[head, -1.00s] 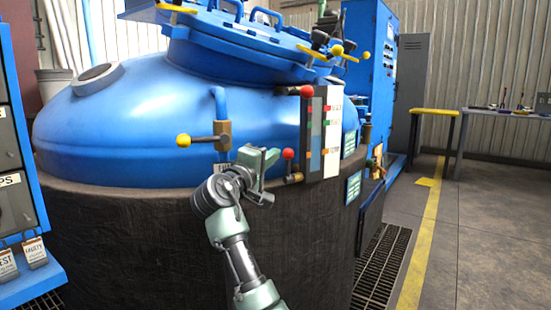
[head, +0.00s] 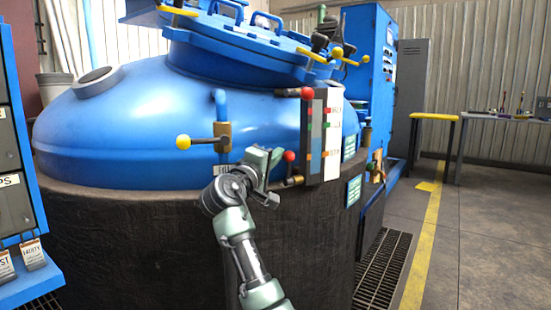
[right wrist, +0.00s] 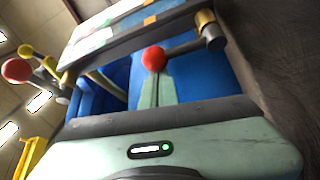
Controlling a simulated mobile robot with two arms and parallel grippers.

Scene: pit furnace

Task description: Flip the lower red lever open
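The lower red lever (head: 289,156) is a short bar with a red ball knob, low on the gauge panel's left side. Its red ball shows in the right wrist view (right wrist: 154,59), with the bar running right to a brass pivot (right wrist: 208,30). My right gripper (head: 271,158) is just left of the ball in the head view. In the right wrist view its two pale green fingers (right wrist: 157,91) lie together, with a thin seam between them and their tips at the ball. I cannot tell whether they touch it. My left gripper is out of view.
An upper red-knobbed lever (head: 307,92) is at the top of the gauge panel (head: 332,135). A yellow-knobbed lever (head: 184,142) is on the left pipe valve. The blue furnace vessel (head: 130,125) stands close behind my arm. Open floor (head: 470,240) lies to the right.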

